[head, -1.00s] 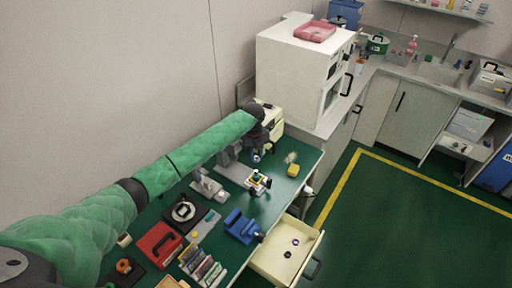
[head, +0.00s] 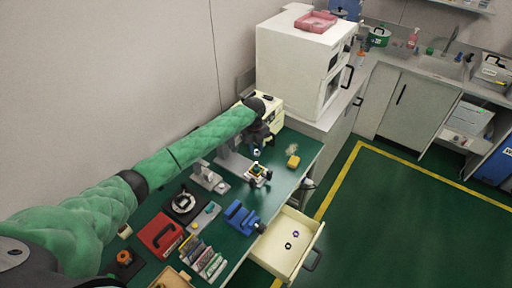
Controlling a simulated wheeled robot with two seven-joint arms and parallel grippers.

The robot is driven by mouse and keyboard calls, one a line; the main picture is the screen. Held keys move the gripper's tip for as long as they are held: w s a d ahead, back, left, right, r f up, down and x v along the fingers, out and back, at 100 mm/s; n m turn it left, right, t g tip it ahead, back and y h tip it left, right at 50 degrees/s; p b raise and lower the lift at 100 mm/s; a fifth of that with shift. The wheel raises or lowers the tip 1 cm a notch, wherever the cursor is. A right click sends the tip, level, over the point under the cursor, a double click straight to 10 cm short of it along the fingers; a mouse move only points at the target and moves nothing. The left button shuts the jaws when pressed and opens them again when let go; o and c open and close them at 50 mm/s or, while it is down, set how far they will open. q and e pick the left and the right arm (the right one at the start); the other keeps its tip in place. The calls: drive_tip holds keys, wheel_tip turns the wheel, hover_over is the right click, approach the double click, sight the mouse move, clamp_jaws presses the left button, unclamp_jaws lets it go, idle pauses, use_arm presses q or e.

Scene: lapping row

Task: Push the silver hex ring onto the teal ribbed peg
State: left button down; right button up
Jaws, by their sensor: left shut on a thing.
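My left gripper (head: 257,149) hangs over the green bench, pointing down, at the end of the green-sleeved arm. It is shut on a small pale thing, which looks like the silver hex ring (head: 257,155). A small fixture with yellow and dark parts (head: 258,174) stands just below it. A small teal spot at its top looks like the teal ribbed peg (head: 256,167); its ribs are too small to make out. The ring appears above the peg and apart from it. My right gripper is out of view.
A yellow block (head: 293,161) lies right of the fixture. A blue vise (head: 240,216), red case (head: 161,235) and rack of strips (head: 205,259) stand nearer. An open cream drawer (head: 270,245) with small rings juts from the bench. A white cabinet (head: 290,70) stands behind.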

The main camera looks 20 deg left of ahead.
sight(256, 155)
use_arm(q)
drive_tip(key=shift+f+b, duration=0.75)
drive_tip(key=shift+f, duration=1.1)
drive_tip(key=shift+p, duration=0.35)
idle(0.5)
drive_tip(key=shift+f+b, duration=0.5)
drive_tip(key=shift+f, duration=0.45)
drive_tip(key=shift+r, duration=0.25)
drive_tip(key=shift+r+p, duration=0.3)
drive_tip(key=shift+p, duration=0.15)
idle(0.8)
